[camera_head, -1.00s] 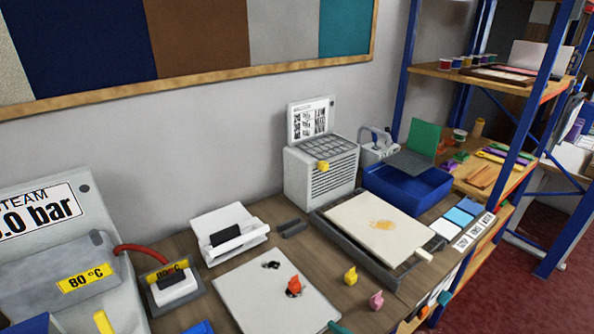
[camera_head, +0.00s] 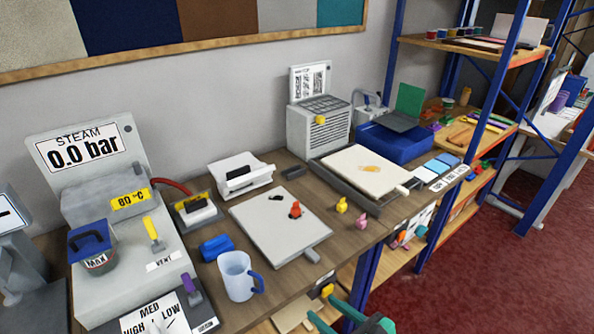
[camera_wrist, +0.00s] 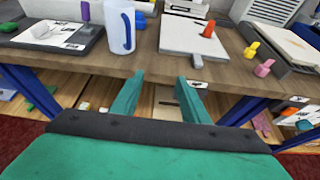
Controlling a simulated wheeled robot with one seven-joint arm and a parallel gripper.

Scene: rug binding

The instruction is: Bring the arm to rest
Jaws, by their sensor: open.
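My gripper (camera_wrist: 160,88) shows in the wrist view as two green fingers standing apart, with nothing between them. It is in front of the workbench's front edge, below a white mug and a pale board. In the head view a green part of my gripper (camera_head: 365,318) shows at the bottom edge, right of the mug (camera_head: 237,276). The mug is white with a blue handle and stands upright near the front edge; it also shows in the wrist view (camera_wrist: 118,27).
The workbench (camera_head: 308,225) holds a steamer (camera_head: 140,240), a pale board (camera_head: 280,222) with an orange piece, yellow and pink pieces, and a grey-framed tray (camera_head: 365,172). A blue-framed shelf (camera_head: 440,215) stands at right. Red floor (camera_head: 470,270) in front looks clear.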

